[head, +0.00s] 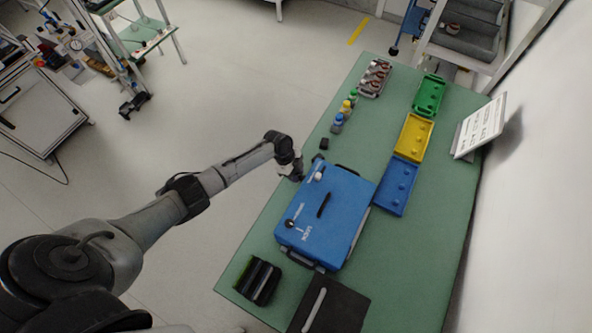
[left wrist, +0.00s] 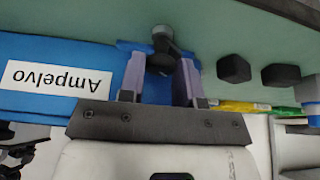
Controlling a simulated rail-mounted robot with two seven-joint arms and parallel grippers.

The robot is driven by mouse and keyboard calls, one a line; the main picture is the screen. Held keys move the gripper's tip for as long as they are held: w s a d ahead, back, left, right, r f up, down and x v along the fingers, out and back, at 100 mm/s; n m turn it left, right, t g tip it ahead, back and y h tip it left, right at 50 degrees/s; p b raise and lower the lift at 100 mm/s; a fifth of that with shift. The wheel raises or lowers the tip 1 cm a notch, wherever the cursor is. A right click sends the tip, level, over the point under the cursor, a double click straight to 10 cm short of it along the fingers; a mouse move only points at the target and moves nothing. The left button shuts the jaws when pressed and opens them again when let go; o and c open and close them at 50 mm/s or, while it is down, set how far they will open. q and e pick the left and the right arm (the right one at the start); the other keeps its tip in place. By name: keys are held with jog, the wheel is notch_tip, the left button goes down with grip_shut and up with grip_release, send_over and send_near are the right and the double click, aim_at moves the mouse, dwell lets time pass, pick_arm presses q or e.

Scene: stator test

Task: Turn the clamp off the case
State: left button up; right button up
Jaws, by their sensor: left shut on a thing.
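The blue case (head: 340,205) lies on the green table, with a dark handle on its lid. Its side with a white "Ampelvo" label (left wrist: 58,78) shows upside down in the left wrist view. My left gripper (head: 297,172) is at the case's far left corner. In the left wrist view its two fingers (left wrist: 158,82) are shut on the dark clamp (left wrist: 160,60), which has a grey round end, beside the blue case. The fingers hide part of the clamp. Whether the clamp still touches the case is hard to tell. My right gripper is not in view.
Small bottles (head: 337,123) and dark blocks (head: 323,143) stand beyond the case. Blue (head: 397,187), yellow (head: 413,139) and green (head: 429,96) trays line the right side. A white sign (head: 480,127) stands by the wall.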

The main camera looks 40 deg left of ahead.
pick_arm(q)
jog(key=n+p, duration=0.1)
jog(key=n, duration=0.1)
jog(key=n+t+p, duration=0.1)
jog(key=n+p, duration=0.1)
jog(key=n, duration=0.1)
jog(key=shift+s+d+r+t+y, duration=0.1)
jog(key=shift+s+r+t+y, duration=0.05)
jog(key=shift+t+y, duration=0.2)
jog(key=shift+n+t+y+p, duration=0.3)
jog(key=shift+n+p, duration=0.35)
jog(key=shift+n, duration=0.35)
jog(key=o, duration=0.6)
jog(key=p+v, duration=0.1)
jog(key=v, duration=1.2)
jog(key=shift+s+r, duration=0.15)
jog(key=shift+r, duration=0.15)
